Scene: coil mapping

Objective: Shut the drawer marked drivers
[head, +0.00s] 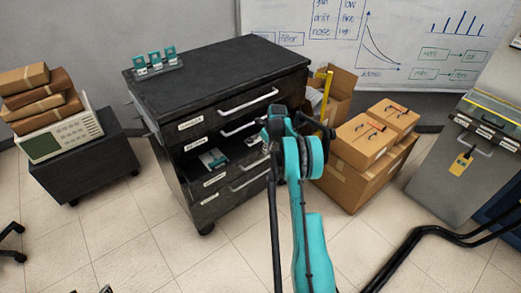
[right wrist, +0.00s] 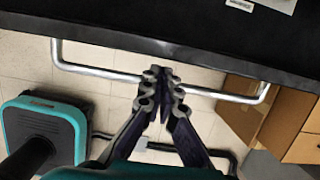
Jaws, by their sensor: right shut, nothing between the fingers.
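A black drawer cabinet (head: 165,165) stands in the middle of the head view. Each front has a white label, too small to read, so I cannot tell which says drivers. My right gripper (head: 275,122) is in front of the cabinet, partly hidden by its own arm. In the right wrist view, its shut, empty fingers (right wrist: 162,75) overlap a metal bar handle (right wrist: 95,72) on a dark drawer front; contact is unclear. My left gripper is not in view.
Cardboard boxes (head: 362,175) stand close to the right of the cabinet. A low black unit (head: 85,160) with boxes and an instrument stands at left. A grey case (head: 450,180) is at far right. Tiled floor in front is mostly clear.

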